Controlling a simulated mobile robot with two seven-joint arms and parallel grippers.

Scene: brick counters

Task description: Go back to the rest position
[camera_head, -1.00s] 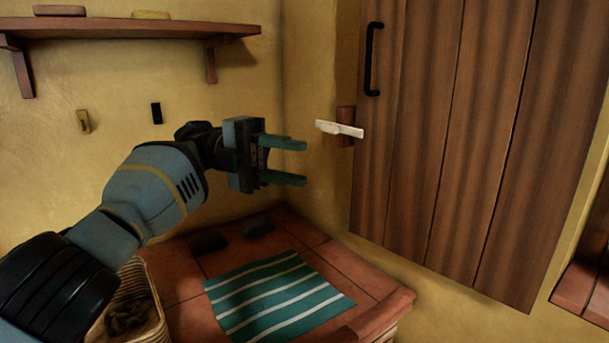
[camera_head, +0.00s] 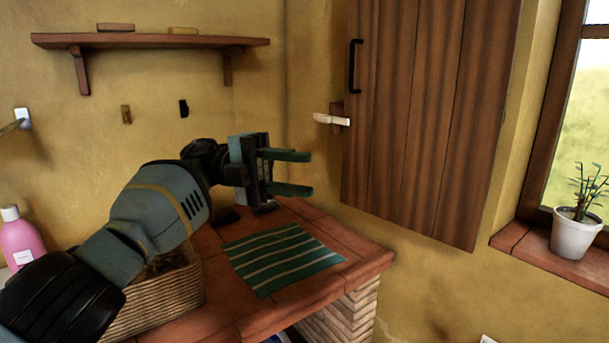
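My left gripper (camera_head: 291,172) reaches in from the left on its blue-grey arm. Its two green fingers are apart with nothing between them, and they point right. It is in the air above the brick counter, in front of the corner of the walls. A white lever handle (camera_head: 327,119) on a small wooden block sits to the right of the fingertips in the picture, with a gap between. My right gripper is not in view.
A wooden cupboard door (camera_head: 430,125) hangs at the right. A striped green cloth (camera_head: 284,258) lies on the brick counter (camera_head: 331,290). A wicker basket (camera_head: 157,303), pink bottle (camera_head: 20,240), wall shelf (camera_head: 160,41) and potted plant (camera_head: 574,236) stand around. The space around the fingers is clear.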

